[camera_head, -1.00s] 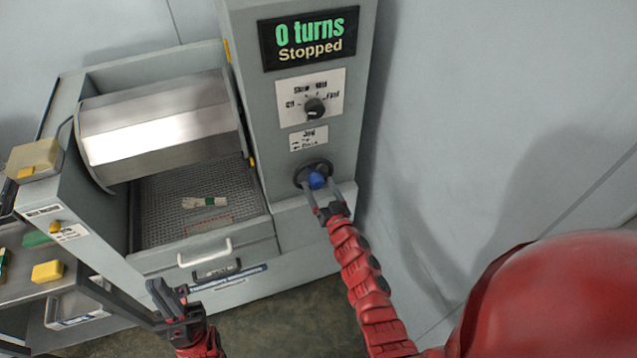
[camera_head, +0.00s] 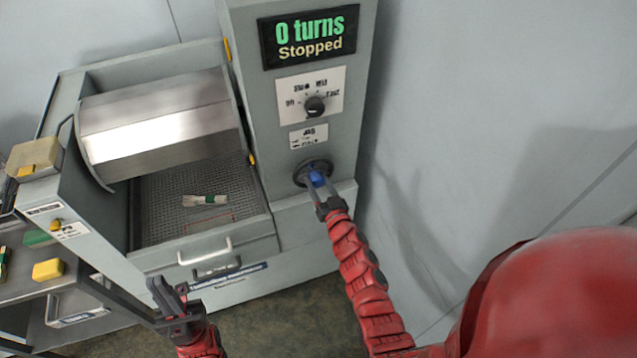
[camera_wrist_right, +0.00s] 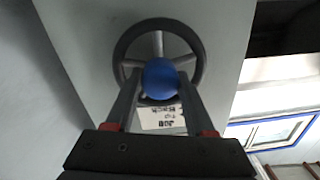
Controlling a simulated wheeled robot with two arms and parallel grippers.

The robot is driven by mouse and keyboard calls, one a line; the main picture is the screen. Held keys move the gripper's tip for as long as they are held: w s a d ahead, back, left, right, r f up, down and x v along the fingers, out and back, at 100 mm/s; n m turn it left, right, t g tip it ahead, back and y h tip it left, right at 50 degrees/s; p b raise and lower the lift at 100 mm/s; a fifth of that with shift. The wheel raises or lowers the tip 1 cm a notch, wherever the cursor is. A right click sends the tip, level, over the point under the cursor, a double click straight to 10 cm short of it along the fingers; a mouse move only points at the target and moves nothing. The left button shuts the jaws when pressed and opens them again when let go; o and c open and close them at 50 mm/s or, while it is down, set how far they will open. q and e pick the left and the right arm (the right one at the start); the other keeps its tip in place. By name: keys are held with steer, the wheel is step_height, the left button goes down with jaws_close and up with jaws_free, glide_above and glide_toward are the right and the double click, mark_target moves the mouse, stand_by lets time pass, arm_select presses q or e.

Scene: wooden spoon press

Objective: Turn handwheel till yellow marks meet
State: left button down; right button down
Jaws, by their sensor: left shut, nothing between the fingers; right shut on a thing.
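The handwheel (camera_head: 304,170) is a dark ring with a blue knob (camera_head: 316,179), on the front of the grey column below the dial. In the right wrist view the handwheel (camera_wrist_right: 122,48) shows its spokes, and the blue knob (camera_wrist_right: 160,78) sits between my fingers. My right gripper (camera_head: 318,187) is shut on the knob. One yellow mark (camera_head: 251,160) shows on the drum's right edge; whether it faces another mark I cannot tell. The metal drum (camera_head: 160,125) is above a mesh tray. My left gripper (camera_head: 165,291) is shut and empty, below the drawer, away from the wheel.
A display (camera_head: 310,38) reads "0 turns Stopped". A selector dial (camera_head: 314,106) sits below it. A bundle with a green band (camera_head: 207,200) lies on the mesh tray. A white handle (camera_head: 205,252) is in front. A side shelf with a yellow block (camera_head: 48,270) stands left.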

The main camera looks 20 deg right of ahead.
steer(key=n+b, duration=0.1)
steer(key=n, duration=0.1)
steer(key=n+b, duration=0.2)
steer(key=shift+a+f, duration=0.1)
steer(key=shift+f, duration=0.1)
steer(key=n+b, duration=0.2)
steer(key=n, duration=0.1)
steer(key=shift+n+b, duration=0.4)
steer(key=n+b, duration=0.3)
steer(key=n, duration=0.2)
steer(key=shift+b, duration=0.3)
steer(key=shift+r+n+h+b, duration=0.1)
steer(key=shift+n+h+b, duration=0.2)
steer(key=shift+n+b, duration=0.75)
steer(key=shift+n, duration=0.55)
steer(key=shift+c, duration=1.3)
jaws_free()
steer(key=shift+r, duration=0.1)
